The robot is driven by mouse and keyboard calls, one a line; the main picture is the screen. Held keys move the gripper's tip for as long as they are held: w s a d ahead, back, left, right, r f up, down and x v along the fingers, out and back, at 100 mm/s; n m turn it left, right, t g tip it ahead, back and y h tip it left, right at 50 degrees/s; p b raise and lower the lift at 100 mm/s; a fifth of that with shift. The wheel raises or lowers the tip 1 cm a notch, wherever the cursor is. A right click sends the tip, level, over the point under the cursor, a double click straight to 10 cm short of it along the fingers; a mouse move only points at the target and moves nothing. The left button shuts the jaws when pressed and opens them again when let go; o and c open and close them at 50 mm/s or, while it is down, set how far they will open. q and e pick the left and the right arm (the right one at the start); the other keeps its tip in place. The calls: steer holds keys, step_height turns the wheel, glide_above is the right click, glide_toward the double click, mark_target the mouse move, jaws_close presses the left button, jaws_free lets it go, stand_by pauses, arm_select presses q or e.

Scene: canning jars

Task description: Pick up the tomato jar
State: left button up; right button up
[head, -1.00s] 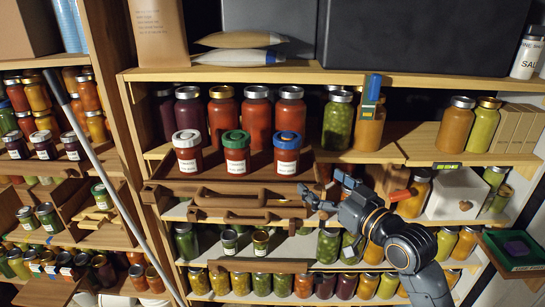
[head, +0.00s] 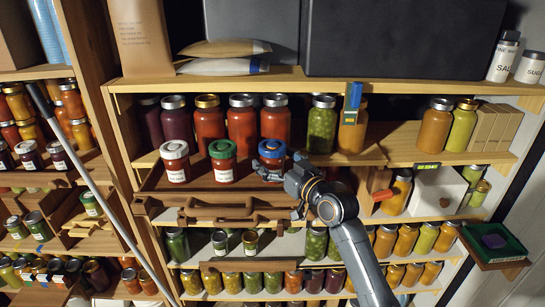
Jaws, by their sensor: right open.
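Three small labelled jars with red contents stand in a row on a wooden tray (head: 150,184) on the middle shelf. They are a white-lidded jar (head: 176,163), a green-lidded jar (head: 223,162) and a blue-lidded jar (head: 272,150). The labels are too small to read, so I cannot tell which is the tomato jar. My right gripper (head: 278,188) is open at the blue-lidded jar, its upper finger in front of that jar and hiding its lower part. I cannot tell whether they touch. My left gripper is not in view.
Taller jars stand close behind, including a red one (head: 243,125) and a green one (head: 322,125). A blue-topped upright item (head: 354,100) stands at an orange jar. A brown handle (head: 218,208) lies below the tray.

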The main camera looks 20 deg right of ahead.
steer(key=shift+w+a+f, duration=0.1)
steer(key=shift+w+a, duration=0.1)
steer(key=shift+w, duration=0.4)
steer(key=c, duration=1.6)
steer(key=shift+c, duration=0.2)
